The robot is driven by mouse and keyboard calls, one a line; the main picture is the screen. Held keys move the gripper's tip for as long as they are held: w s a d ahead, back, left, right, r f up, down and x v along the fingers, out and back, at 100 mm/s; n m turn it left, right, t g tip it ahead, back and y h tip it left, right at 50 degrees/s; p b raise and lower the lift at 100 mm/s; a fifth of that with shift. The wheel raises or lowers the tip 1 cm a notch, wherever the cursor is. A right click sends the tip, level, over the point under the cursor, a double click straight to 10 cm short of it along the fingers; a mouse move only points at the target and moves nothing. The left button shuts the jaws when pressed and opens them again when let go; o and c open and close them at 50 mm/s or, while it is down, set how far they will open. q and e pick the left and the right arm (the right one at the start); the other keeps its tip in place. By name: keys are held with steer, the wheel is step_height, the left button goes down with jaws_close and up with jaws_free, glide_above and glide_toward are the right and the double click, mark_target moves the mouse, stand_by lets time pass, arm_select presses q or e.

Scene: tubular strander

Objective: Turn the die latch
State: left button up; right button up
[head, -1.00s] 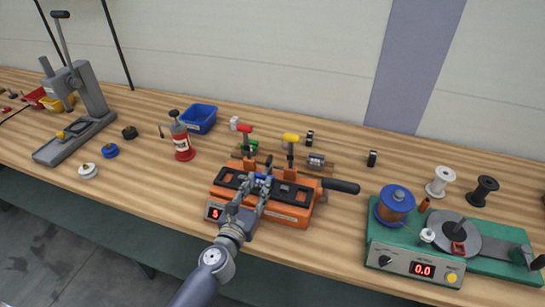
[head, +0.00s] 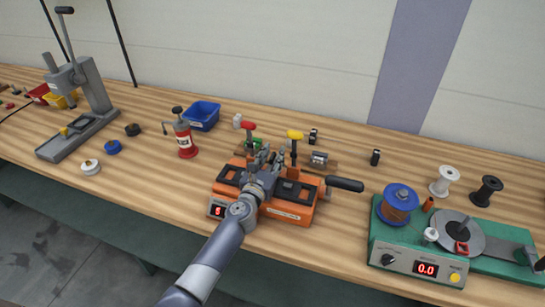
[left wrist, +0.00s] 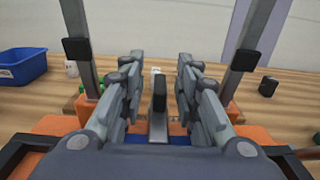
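The orange machine (head: 290,208) stands on the bench with a black top frame and a small lit display. My left gripper (head: 264,158) is over its middle, toward the back. The fingers are apart, with a visible gap on both sides of the lever. In the head view the gripper and arm hide this lever. My right gripper is not in view.
A red-handled lever (head: 248,126) and a yellow-handled lever (head: 295,135) rise behind the gripper. A black side handle (head: 345,184) sticks out right.

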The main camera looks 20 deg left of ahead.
arm_select(q)
steer(key=c, duration=0.6)
jaws_close()
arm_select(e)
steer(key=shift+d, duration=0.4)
